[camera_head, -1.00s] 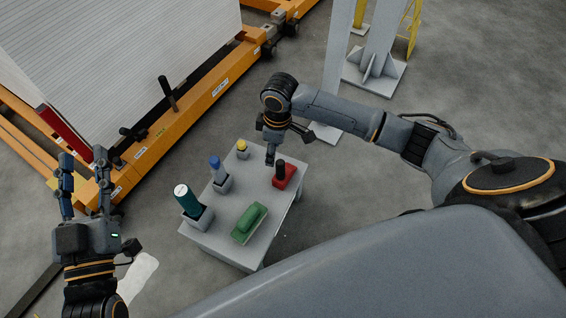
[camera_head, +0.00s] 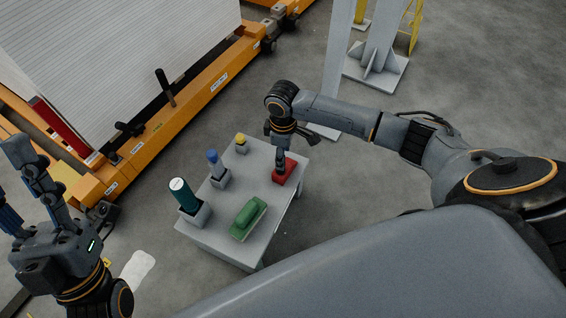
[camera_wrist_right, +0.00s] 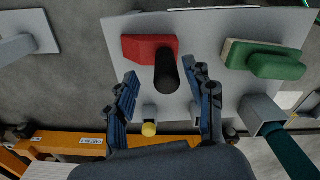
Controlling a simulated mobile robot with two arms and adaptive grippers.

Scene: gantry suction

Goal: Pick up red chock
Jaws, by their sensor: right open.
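The red chock (camera_head: 287,174) sits on the right side of a small grey table (camera_head: 223,246). In the right wrist view the red chock (camera_wrist_right: 143,46) lies just beyond my fingers, with its black upright handle (camera_wrist_right: 167,74) pointing toward the camera. My right gripper (camera_head: 281,165) is directly above the chock and hides the handle in the head view. In the right wrist view my right gripper (camera_wrist_right: 165,75) is open, one finger on each side of the handle, not closed on it. My left gripper (camera_head: 12,165) is open and empty at the far left.
The table also holds a green block (camera_head: 249,216), a teal bottle (camera_head: 184,197), a blue-topped item (camera_head: 214,161) and a yellow-topped item (camera_head: 240,138). An orange frame (camera_head: 160,135) with white stacked sheets stands behind; a grey post (camera_head: 338,60) stands beyond the table.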

